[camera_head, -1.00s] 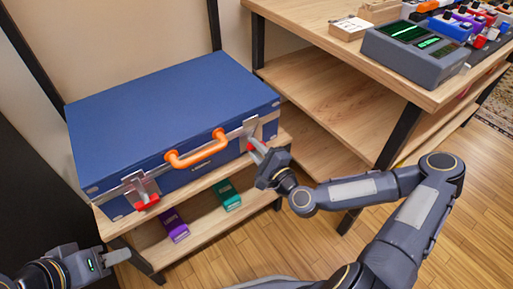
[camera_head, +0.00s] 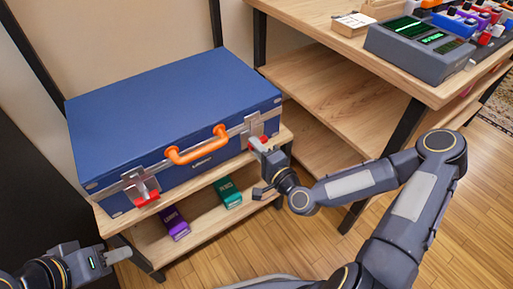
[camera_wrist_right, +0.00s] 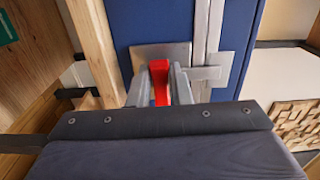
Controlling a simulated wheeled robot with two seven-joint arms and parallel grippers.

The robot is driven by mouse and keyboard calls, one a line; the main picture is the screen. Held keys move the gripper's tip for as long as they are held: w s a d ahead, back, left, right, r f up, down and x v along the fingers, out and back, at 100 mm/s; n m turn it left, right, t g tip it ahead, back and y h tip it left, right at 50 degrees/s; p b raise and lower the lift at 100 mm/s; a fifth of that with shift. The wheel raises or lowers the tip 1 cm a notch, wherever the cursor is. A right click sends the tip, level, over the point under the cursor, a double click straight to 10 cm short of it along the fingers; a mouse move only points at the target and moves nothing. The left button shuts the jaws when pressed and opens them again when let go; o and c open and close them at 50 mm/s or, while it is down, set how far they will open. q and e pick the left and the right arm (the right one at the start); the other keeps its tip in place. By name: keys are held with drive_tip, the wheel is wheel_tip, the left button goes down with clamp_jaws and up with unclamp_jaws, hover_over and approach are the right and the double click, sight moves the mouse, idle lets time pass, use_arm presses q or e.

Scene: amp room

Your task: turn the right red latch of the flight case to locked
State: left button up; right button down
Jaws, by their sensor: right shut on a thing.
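The blue flight case (camera_head: 165,125) lies shut on the wooden shelf, with an orange handle (camera_head: 197,150) on its front. The right red latch (camera_head: 258,144) is at the front right, and it also shows in the right wrist view (camera_wrist_right: 159,82) between my fingertips, in front of its metal plate. My right gripper (camera_head: 262,149) is shut on this red latch; the fingers (camera_wrist_right: 160,88) flank it on both sides. The left red latch (camera_head: 146,198) is at the front left of the case. My left gripper (camera_head: 118,255) is at the lower left, away from the case; its finger gap is not clear.
A purple box (camera_head: 175,223) and a green box (camera_head: 228,192) sit on the lower shelf under the case. A wooden bench (camera_head: 300,33) with a grey device (camera_head: 420,50) stands at right. Open floor lies in front.

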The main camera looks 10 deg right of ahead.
drive_tip(key=c, duration=1.3)
unclamp_jaws()
drive_tip(key=p+v, duration=0.1)
drive_tip(key=v, duration=0.6)
drive_tip(key=shift+s+d, duration=0.15)
drive_tip(key=shift+s, duration=0.2)
